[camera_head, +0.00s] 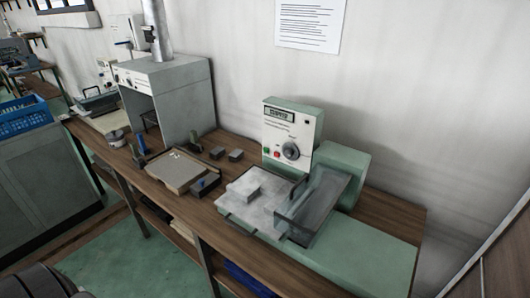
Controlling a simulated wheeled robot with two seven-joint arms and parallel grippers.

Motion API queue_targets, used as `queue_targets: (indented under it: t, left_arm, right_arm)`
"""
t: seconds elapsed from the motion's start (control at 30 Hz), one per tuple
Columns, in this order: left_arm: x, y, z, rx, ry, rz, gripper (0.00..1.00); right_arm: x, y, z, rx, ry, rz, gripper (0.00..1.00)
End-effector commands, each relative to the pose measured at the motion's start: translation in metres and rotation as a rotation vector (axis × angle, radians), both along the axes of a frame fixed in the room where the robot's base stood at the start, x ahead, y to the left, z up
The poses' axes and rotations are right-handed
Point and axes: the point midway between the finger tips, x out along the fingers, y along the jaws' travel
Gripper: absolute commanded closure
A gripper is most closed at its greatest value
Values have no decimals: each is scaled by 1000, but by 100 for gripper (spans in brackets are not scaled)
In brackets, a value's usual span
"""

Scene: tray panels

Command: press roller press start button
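The roller press (375,250) is a pale green machine standing on the right part of the wooden bench. Its upright control panel (290,130) has a white face with a small display (279,114) at the top and a dark round dial (291,151). Left of the dial sit a small green button (266,152) and a red button (277,154). Their labels are too small to read. A light plate (236,205) with a small block on it lies before the panel, beside a clear guard (312,198). Neither of my grippers is in view.
A board (178,170) and several small dark blocks lie on the wooden bench (388,215) left of the press. A grey hood box (172,95) stands farther left. A blue crate (22,113) sits on a grey cabinet. Green floor (120,262) is open in front.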

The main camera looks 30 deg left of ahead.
Motion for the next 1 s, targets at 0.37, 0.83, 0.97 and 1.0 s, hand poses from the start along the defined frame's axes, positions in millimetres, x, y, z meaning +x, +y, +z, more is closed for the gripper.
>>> queue_targets:
  t: [0.37, 0.83, 0.97, 1.0]
  left_arm:
    - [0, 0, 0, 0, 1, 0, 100]
    - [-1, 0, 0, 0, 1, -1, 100]
    - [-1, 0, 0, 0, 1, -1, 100]
    - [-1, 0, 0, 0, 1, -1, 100]
  right_arm:
    - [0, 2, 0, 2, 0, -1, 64]
    - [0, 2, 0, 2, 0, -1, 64]
    - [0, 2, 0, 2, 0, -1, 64]
    - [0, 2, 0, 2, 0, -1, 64]
